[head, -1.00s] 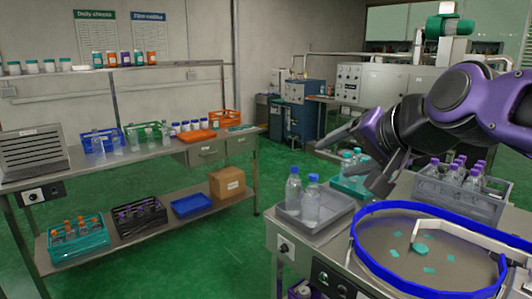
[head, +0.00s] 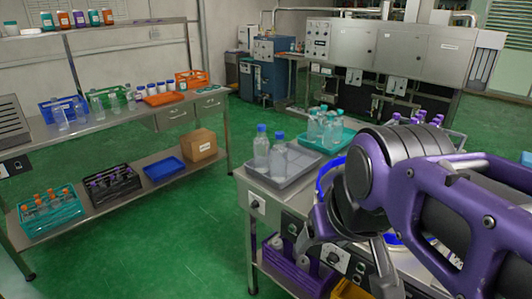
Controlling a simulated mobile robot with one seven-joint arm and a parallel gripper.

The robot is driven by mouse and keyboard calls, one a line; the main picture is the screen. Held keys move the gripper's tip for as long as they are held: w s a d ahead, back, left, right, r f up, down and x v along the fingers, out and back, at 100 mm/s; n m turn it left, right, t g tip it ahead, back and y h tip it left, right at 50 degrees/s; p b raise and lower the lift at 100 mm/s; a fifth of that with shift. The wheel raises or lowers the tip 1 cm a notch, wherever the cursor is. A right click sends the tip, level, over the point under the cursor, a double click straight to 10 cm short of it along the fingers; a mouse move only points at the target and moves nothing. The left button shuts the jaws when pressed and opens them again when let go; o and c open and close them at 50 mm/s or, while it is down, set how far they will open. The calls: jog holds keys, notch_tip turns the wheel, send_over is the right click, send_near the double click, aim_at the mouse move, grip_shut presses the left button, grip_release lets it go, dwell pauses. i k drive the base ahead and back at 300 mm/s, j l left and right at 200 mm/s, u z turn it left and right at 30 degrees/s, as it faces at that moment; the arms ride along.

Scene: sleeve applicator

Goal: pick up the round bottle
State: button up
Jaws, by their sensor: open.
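Two clear bottles with blue caps stand upright in a grey tray (head: 262,178) on the steel worktop: a left one (head: 261,150) and a right one (head: 278,157). Both look rounded, and I cannot tell which of the many bottles is the round bottle. Several clear bottles with teal caps (head: 323,126) stand in a teal tray (head: 347,138) just behind. My gripper (head: 345,268) is in front of the worktop at the lower right, pointing down, open, with nothing seen between its fingers. It is apart from the blue-capped bottles. My arm hides much of the worktop.
A blue-rimmed round table (head: 325,180) is mostly behind my arm. Purple-capped bottles (head: 428,119) stand beyond it. A purple crate (head: 289,264) sits under the worktop. A shelf bench (head: 105,127) with crates and bottles is at left. Green floor (head: 185,235) is clear between.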

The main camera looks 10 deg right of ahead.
aim_at(261, 144)
jog(key=z, duration=0.55)
jog(key=k+l+u, duration=0.3)
jog(key=l, duration=0.15)
jog(key=z, duration=0.4)
jog(key=i+j+z, duration=0.1)
jog(key=j+z, duration=0.75)
jog(key=j, duration=0.65)
jog(key=k+j+z, duration=0.1)
jog(key=j+z, duration=0.15)
jog(key=j, duration=0.6)
